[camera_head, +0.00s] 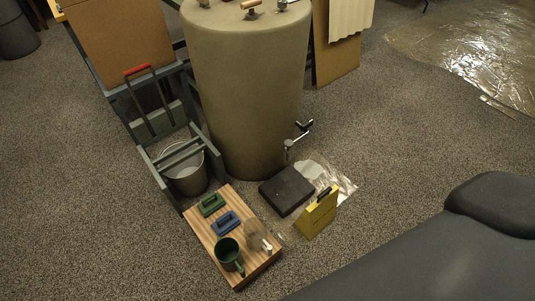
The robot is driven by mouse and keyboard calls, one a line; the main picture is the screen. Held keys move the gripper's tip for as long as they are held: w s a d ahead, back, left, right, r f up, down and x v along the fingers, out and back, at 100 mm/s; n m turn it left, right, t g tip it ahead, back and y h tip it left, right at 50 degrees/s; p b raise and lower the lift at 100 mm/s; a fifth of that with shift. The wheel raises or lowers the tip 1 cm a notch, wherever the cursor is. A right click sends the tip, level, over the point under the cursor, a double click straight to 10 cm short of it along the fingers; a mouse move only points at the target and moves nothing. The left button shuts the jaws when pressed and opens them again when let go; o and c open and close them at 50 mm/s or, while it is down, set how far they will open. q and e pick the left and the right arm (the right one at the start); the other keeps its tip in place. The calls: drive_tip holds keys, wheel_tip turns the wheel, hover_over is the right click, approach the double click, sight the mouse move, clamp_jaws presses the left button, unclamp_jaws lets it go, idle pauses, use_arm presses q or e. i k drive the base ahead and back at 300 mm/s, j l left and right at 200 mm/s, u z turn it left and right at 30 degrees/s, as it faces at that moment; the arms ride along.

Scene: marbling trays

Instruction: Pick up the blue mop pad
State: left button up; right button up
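A blue pad-shaped block with a raised grip (226,223), which looks like the blue mop pad, lies on a striped wooden board (266,263) low in the middle of the head view. A similar green block (211,205) lies just behind it on the same board. A dark green mug (229,257) stands in front of the blue pad, and a clear glass vessel (255,236) stands to its right. The top of the blue pad is uncovered. Neither of my grippers is in the view.
A metal bucket (186,177) sits in a grey-green frame (152,171) behind the board. A large tan tank (244,90) with a tap stands behind. Speckled carpet (90,220) at left is clear.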

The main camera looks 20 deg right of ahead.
sight(226, 222)
drive_tip(key=i+l+u, duration=0.15)
drive_tip(key=u, duration=0.25)
drive_tip(key=i+l+u, duration=0.2)
drive_tip(key=u, duration=0.2)
drive_tip(key=l+u, duration=0.1)
drive_tip(key=u, duration=0.2)
drive_tip(key=z, duration=0.1)
